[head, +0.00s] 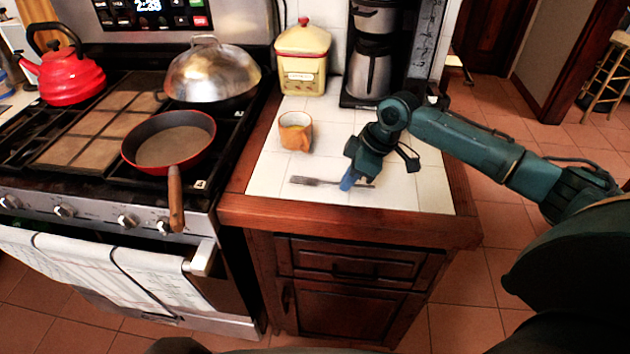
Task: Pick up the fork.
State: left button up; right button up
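The fork (312,181) lies flat on the white tiled counter (420,195), near its front edge, with its head to the left. Its handle runs right, beneath my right gripper (349,180). The gripper points down over the handle, with its blue fingertip at or just above it. I cannot tell whether it touches the fork, and the gap between the fingers is hidden. My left gripper does not show in the head view.
An orange mug (295,132) stands behind the fork. A yellow canister (302,62) and a coffee maker (372,55) stand at the back. The stove at left holds a red-rimmed pan (170,145), a domed lidded pan (212,75) and a red kettle (65,75).

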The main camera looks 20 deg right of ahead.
grip_shut()
